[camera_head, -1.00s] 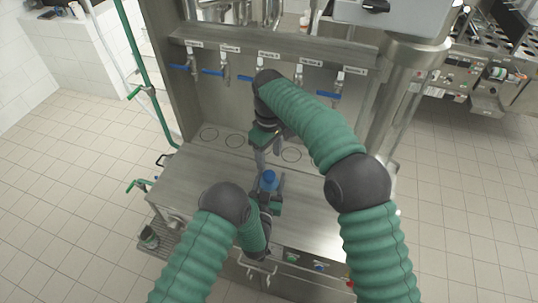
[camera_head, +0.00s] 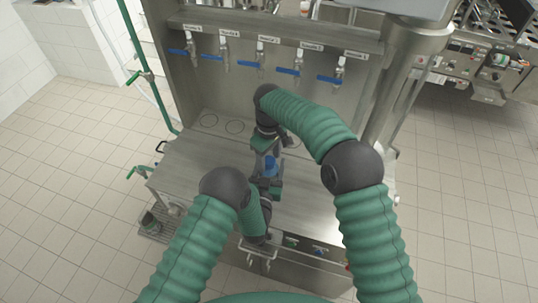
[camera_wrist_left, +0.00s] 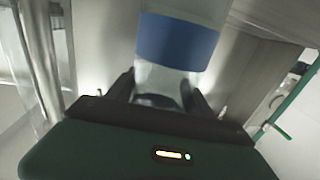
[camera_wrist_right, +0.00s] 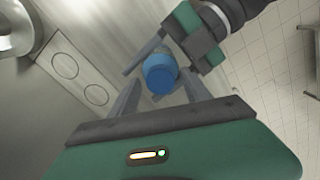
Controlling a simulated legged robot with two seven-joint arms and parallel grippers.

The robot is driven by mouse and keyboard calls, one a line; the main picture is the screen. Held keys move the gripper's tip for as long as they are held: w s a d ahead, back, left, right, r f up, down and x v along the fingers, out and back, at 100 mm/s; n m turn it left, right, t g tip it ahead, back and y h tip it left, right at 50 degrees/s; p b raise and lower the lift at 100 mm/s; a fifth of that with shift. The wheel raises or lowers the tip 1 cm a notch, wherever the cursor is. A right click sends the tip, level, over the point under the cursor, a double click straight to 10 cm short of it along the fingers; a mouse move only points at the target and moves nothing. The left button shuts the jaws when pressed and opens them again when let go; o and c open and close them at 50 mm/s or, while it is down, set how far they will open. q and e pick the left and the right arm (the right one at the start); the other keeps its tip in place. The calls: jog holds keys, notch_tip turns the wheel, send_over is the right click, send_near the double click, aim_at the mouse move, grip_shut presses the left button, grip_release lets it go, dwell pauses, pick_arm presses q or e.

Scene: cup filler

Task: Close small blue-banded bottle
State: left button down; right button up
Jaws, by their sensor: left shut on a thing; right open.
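The small bottle is pale and translucent with a wide blue band (camera_wrist_left: 178,42) in the left wrist view. My left gripper (camera_wrist_left: 158,95) is shut on its lower part. In the head view a blue top (camera_head: 270,164) shows between my two grippers, above my left gripper (camera_head: 270,186). My right gripper (camera_head: 266,150) is over the bottle from behind. In the right wrist view the blue top (camera_wrist_right: 160,74) sits between the fingers of my open right gripper (camera_wrist_right: 161,84), with a gap on each side. Whether the top touches a finger is unclear.
The steel counter (camera_head: 185,175) lies below my arms, with round marked spots (camera_head: 235,126) at its back. A row of taps with blue levers (camera_head: 287,71) hangs above. The counter's left part is clear. A handle (camera_head: 262,250) is on the front.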

grip_shut()
jog(key=shift+m, duration=0.4)
jog(key=shift+o, duration=0.6)
grip_release()
notch_tip(320, 180, up, 12)
jog(key=shift+w, duration=0.1)
pick_arm(q)
jog(key=shift+c, duration=1.5)
grip_release()
